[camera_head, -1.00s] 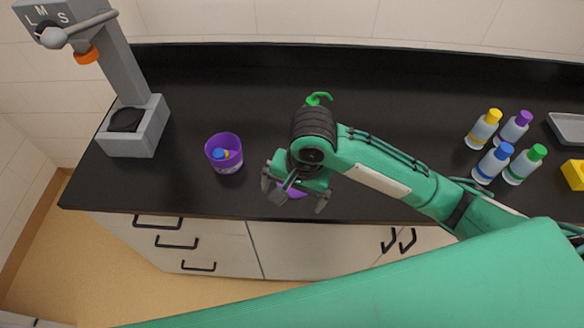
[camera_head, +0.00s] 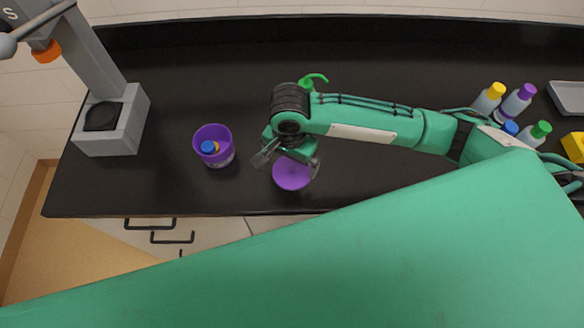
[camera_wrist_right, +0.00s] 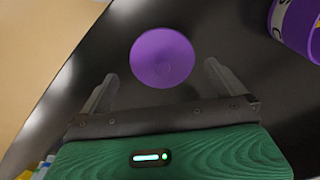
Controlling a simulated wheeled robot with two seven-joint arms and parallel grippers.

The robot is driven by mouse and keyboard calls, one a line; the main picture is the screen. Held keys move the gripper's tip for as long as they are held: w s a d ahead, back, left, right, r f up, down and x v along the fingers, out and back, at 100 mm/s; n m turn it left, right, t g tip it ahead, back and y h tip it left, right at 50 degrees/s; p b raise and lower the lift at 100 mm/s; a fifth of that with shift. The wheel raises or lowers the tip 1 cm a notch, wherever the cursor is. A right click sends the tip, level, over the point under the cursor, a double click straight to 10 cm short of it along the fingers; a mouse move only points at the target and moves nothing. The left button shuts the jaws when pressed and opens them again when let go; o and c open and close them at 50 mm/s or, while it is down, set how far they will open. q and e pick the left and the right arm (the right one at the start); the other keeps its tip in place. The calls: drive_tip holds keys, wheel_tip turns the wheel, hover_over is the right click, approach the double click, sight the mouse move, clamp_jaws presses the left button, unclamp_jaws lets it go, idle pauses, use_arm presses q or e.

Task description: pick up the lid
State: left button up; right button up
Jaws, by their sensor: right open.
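The purple round lid (camera_head: 292,174) lies on the black counter near its front edge. It also shows in the right wrist view (camera_wrist_right: 162,58), just beyond and between the fingertips. My right gripper (camera_head: 287,164) is open and empty, above the lid's far side; in the wrist view its two fingers (camera_wrist_right: 160,82) stand apart with the lid between their lines. The fingers do not appear to touch the lid. My left gripper is not in view.
A purple cup (camera_head: 214,146) holding blue- and orange-topped items stands left of the lid. A grey dispenser (camera_head: 112,120) stands at the far left. Several capped bottles (camera_head: 487,98) and a grey tray (camera_head: 568,97) are at the right. The back of the counter is clear.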

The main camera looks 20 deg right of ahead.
sight(291, 169)
drive_tip(key=shift+w+d+f+p, duration=0.1)
drive_tip(key=shift+f+p, duration=0.15)
drive_tip(key=shift+f, duration=0.2)
drive_tip(key=shift+w+d+f+p, duration=0.1)
drive_tip(key=shift+f+p, duration=0.1)
drive_tip(key=shift+f, duration=0.25)
wheel_tip(291, 169, down, 3)
drive_tip(key=shift+w+d+r, duration=0.1)
drive_tip(key=shift+w+r, duration=0.05)
drive_tip(key=shift+r, duration=0.05)
drive_tip(key=shift+f+p, duration=0.3)
drive_tip(key=shift+f, duration=0.1)
drive_tip(key=c, duration=0.6)
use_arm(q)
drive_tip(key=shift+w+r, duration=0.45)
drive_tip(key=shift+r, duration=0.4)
use_arm(e)
drive_tip(key=shift+c, duration=0.6)
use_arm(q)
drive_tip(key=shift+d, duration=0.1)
